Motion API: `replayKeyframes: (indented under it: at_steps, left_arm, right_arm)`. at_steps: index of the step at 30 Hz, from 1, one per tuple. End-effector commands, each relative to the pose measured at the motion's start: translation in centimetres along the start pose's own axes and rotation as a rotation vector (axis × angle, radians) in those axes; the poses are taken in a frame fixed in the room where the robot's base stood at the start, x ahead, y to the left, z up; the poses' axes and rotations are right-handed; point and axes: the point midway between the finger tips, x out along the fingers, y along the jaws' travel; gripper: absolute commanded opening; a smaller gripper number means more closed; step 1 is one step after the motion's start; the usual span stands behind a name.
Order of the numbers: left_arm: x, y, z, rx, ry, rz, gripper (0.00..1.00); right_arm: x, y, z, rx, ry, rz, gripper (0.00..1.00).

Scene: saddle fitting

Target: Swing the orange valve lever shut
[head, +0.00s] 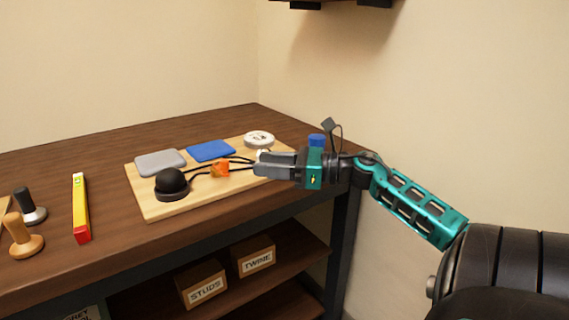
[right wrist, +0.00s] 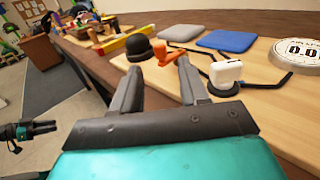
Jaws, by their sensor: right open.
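The orange valve lever (head: 220,168) sits among black hoses on a light wooden board (head: 155,208). In the right wrist view the lever (right wrist: 180,33) shows just past my fingertips, nearer the right-hand finger. I cannot tell if that finger touches it. My right gripper (head: 256,170) is open, low over the board's right part, its fingers pointing left toward the lever. The open right gripper (right wrist: 160,66) shows no object held between its fingers.
Around the lever are a black dome (head: 172,181), a grey pad (head: 160,162), a blue pad (head: 210,150) and a white gauge (head: 259,138). A white block (right wrist: 226,71) stands close to the right-hand finger. A yellow-red level (head: 80,205) lies left of the board.

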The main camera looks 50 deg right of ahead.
Motion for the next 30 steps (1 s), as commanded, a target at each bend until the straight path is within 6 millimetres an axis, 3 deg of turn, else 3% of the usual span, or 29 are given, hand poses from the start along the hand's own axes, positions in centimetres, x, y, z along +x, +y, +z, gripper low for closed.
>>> replayKeyframes:
  at_steps: [3, 9, 30]
  left_arm:
    - [-0.1, 0.0, -0.2, 0.000, 0.000, 0.000, 0.43]
    - [-0.2, 0.0, -0.2, 0.000, 0.000, 0.000, 0.43]
    - [-0.2, 0.0, -0.2, -0.001, 0.000, 0.000, 0.43]
  right_arm:
    - [-1.6, 0.0, 0.0, 0.002, -0.001, -0.002, 0.44]
    - [-2.9, 0.0, 0.0, 0.000, 0.000, 0.000, 0.44]
    - [-3.0, 0.0, 0.0, -0.001, 0.000, 0.000, 0.44]
